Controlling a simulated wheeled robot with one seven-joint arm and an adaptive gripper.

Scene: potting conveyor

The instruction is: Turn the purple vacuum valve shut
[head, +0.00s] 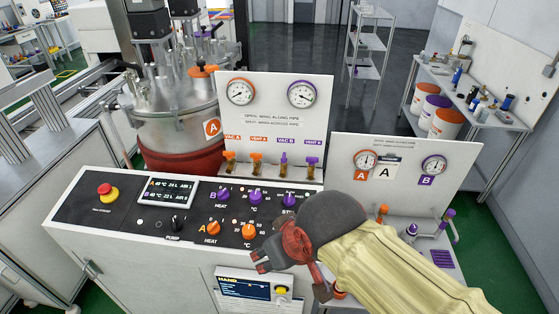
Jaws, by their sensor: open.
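The purple vacuum valve (283,158), under the label VAC B, is on the white upright panel behind the console. Its narrow purple handle looks upright, along the pipe. The purple VENT B valve (311,161) is just right of it, with its handle crosswise. The orange VAC A valve (230,156) and orange VENT A valve (256,157) are to its left. My gripper (290,277) is open and appears empty, over the console's front right part. In the picture it is well below the purple vacuum valve and apart from it. My forearm in a yellow sleeve comes from the lower right.
The console (150,222) carries purple and orange knobs and a red stop button (105,190). Two gauges top the valve panel (270,110). A second white panel (408,150) stands right, with valves below it. A steel tank (178,105) stands behind left.

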